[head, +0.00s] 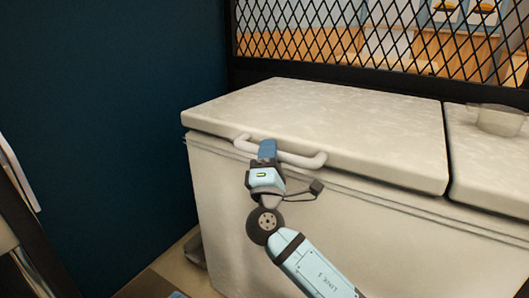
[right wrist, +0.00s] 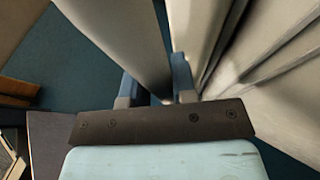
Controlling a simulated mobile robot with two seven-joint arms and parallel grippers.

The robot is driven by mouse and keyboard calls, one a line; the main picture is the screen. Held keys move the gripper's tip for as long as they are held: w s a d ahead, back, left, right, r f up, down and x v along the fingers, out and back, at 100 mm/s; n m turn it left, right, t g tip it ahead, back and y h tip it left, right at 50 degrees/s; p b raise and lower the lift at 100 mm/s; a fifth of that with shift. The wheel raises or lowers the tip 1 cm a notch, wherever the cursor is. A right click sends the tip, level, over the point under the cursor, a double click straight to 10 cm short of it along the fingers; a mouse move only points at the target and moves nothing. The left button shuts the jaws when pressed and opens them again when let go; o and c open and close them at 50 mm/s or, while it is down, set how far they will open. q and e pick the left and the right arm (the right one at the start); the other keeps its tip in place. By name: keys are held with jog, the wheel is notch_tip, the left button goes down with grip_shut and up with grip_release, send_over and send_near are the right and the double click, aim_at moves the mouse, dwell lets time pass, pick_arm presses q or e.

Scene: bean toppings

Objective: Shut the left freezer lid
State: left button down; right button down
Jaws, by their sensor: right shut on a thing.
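The left freezer lid (head: 320,125) is a pale, speckled slab lying down over the white chest freezer (head: 225,190), flat or nearly flat. I cannot tell whether a thin gap is left under its front edge. A curved white handle (head: 305,160) runs along the lid's front. My right gripper (head: 267,150) is at the handle's middle, shut on it. In the right wrist view, the blue fingers (right wrist: 155,88) stand on either side of the pale handle (right wrist: 125,40). My left gripper is not in view.
The right freezer lid (head: 490,160) lies beside the left one, with a clear bowl-like handle (head: 497,118) on top. A dark blue wall (head: 110,110) stands at the left. A black lattice screen (head: 380,45) rises behind the freezer.

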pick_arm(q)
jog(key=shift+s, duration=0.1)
pick_arm(e)
jog(key=shift+s+a+f, duration=0.15)
jog(key=shift+a+f, duration=0.05)
jog(key=shift+f, duration=0.6)
jog(key=c, duration=0.9)
grip_release()
jog(key=shift+f, duration=0.1)
jog(key=shift+c, duration=0.2)
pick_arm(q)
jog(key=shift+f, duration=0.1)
pick_arm(e)
jog(key=shift+d+r, duration=0.1)
jog(key=shift+r, duration=0.15)
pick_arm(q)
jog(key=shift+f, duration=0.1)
pick_arm(e)
jog(key=shift+f, duration=0.1)
